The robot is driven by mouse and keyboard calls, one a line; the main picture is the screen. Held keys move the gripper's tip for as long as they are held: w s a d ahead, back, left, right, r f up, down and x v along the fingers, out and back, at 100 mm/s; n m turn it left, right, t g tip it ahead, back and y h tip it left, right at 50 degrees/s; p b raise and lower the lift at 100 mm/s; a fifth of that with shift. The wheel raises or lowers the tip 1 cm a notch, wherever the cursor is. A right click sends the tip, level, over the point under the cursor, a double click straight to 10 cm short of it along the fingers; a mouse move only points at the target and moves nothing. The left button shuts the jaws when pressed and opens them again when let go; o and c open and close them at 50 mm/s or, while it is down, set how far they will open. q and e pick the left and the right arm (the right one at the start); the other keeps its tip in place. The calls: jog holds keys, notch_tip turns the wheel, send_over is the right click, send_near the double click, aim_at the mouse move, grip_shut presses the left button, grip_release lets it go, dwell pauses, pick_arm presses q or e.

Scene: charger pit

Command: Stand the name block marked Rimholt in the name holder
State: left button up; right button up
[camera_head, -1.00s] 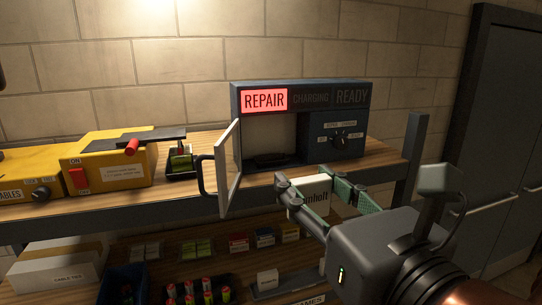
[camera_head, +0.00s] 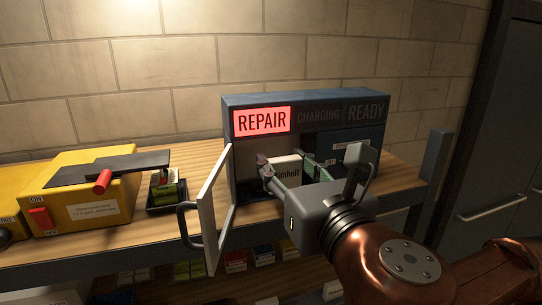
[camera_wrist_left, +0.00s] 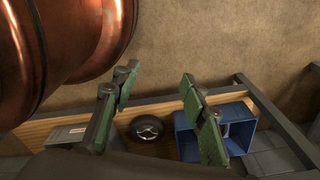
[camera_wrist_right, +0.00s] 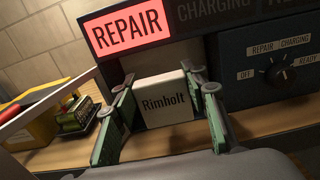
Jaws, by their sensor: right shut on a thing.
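The white name block marked Rimholt (camera_head: 284,170) is between the fingers of my right gripper (camera_head: 288,166), held upright in the open bay under the lit REPAIR sign. The right wrist view shows the block's lettered face (camera_wrist_right: 166,99) with a green-padded finger on each side. A dark base (camera_head: 246,189) shows at the bay floor left of the gripper; I cannot tell whether the block touches it. The name holder is not clearly visible. My left gripper (camera_wrist_left: 159,86) is open and empty in its wrist view, and is not in the head view.
The cabinet (camera_head: 300,101) has a white-framed door (camera_head: 216,212) swung open on the left, close to my right gripper. A switch panel (camera_wrist_right: 275,67) is right of the bay. A yellow box (camera_head: 85,200) and a small battery tray (camera_head: 166,191) stand left. A blue bin (camera_wrist_left: 187,140) lies below.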

aim_at(265, 141)
jog(key=p+x, duration=0.1)
jog(key=x, duration=0.5)
jog(key=shift+w+a+r, duration=0.1)
jog(key=shift+w, duration=0.2)
jog(key=shift+w+a, duration=0.1)
jog(key=shift+w, duration=0.15)
notch_tip(265, 141, down, 3)
jog(key=shift+f+p, duration=0.1)
jog(key=shift+p, duration=0.6)
jog(key=shift+f, duration=0.35)
jog(key=o, duration=0.7)
jog(key=shift+f, duration=0.1)
pick_arm(q)
jog(key=shift+w+r, duration=1.15)
jog(key=shift+r, duration=0.2)
pick_arm(e)
jog(key=o, duration=0.5)
jog(key=shift+c, duration=0.2)
